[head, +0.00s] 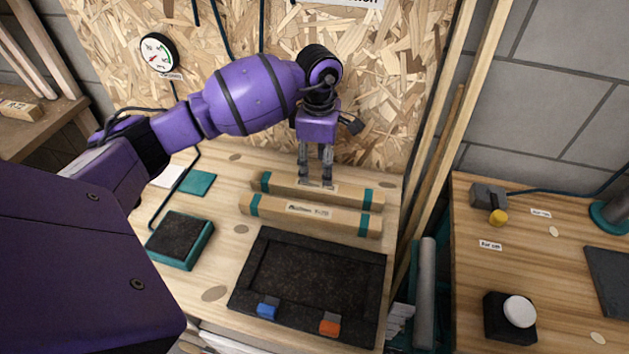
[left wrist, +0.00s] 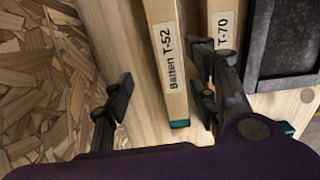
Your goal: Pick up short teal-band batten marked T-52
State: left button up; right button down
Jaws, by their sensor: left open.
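The T-52 batten (head: 350,193) is a pale wooden bar with teal end bands, the rear of two on the bench. Its "Batten T-52" label reads clearly in the left wrist view (left wrist: 167,60). The T-70 batten (head: 275,208) lies in front, roughly parallel, and also shows in the left wrist view (left wrist: 222,30). My left gripper (head: 315,177) points down over the rear batten, open and empty. In the left wrist view its fingers (left wrist: 164,100) stand on either side of T-52, one towards the board and one towards T-70. Contact is unclear. My right gripper is out of view.
A black tray (head: 235,298) with blue and orange clips lies in front of the battens. A teal-edged dark pad (head: 180,240) sits left. The chipboard wall (head: 390,90) rises close behind. Wooden posts (head: 462,110) stand right, before a second bench (head: 470,215).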

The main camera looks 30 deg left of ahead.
aim_at(316, 185)
pick_arm(q)
jog(key=shift+s+d+f, duration=0.1)
jog(key=shift+s+f, duration=0.05)
jog(key=shift+s, duration=0.3)
jog(key=shift+s+f+p, duration=0.15)
jog(key=shift+f+p, duration=0.1)
jog(key=shift+f, duration=1.55)
jog(key=shift+s+f+p, duration=0.1)
jog(key=shift+f+p, duration=0.1)
jog(key=shift+f, duration=1.55)
grip_shut()
